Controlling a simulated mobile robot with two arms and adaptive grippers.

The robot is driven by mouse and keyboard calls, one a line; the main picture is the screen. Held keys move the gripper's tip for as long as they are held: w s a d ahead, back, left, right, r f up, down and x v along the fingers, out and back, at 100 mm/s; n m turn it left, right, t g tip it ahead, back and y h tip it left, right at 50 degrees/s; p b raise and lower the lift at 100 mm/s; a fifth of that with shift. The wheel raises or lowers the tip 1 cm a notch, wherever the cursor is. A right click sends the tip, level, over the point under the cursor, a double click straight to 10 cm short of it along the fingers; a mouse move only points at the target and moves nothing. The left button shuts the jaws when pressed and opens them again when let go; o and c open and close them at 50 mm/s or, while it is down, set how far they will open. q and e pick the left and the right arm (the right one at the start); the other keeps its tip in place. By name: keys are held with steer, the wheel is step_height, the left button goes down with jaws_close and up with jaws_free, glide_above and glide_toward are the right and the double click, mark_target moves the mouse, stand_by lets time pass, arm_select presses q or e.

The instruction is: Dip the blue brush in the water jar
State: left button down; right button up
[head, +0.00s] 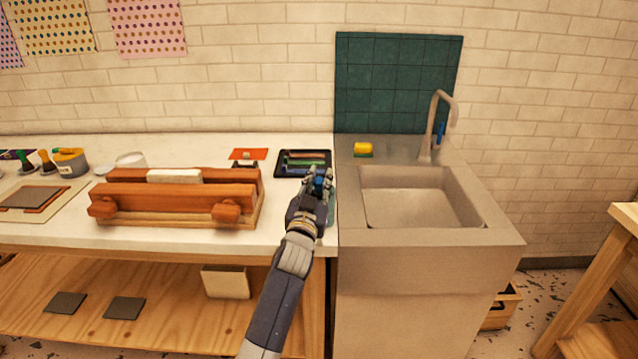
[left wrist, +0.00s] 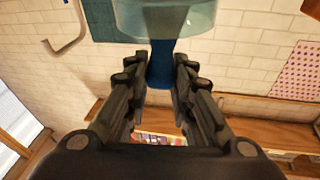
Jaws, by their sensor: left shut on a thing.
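My left gripper (head: 320,183) is over the right end of the white table, beside the sink. It is shut on the blue brush (left wrist: 160,65), which shows between the fingers in the left wrist view. A bit of blue also shows at the fingertips in the head view. The water jar (left wrist: 165,18) is a translucent teal vessel, cut off by the top of the left wrist view, and the brush meets its rim there. In the head view the jar (head: 331,207) is mostly hidden behind my gripper. I cannot tell how far the brush tip is inside it. My right gripper is not in view.
A dark tray (head: 290,153) with coloured items lies just behind my gripper. A red wooden press (head: 175,190) stands to the left. The sink (head: 420,205) with its tap (head: 438,125) and a yellow sponge (head: 363,149) are to the right.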

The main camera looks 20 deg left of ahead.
arm_select(q)
step_height(320, 180, up, 4)
steer(key=p, duration=0.4)
steer(key=shift+r, duration=0.25)
steer(key=shift+r+p, duration=1.3)
steer(key=shift+r, duration=0.25)
stand_by(0.8)
step_height(320, 180, up, 4)
steer(key=p, duration=0.3)
steer(key=shift+f, duration=0.1)
stand_by(0.3)
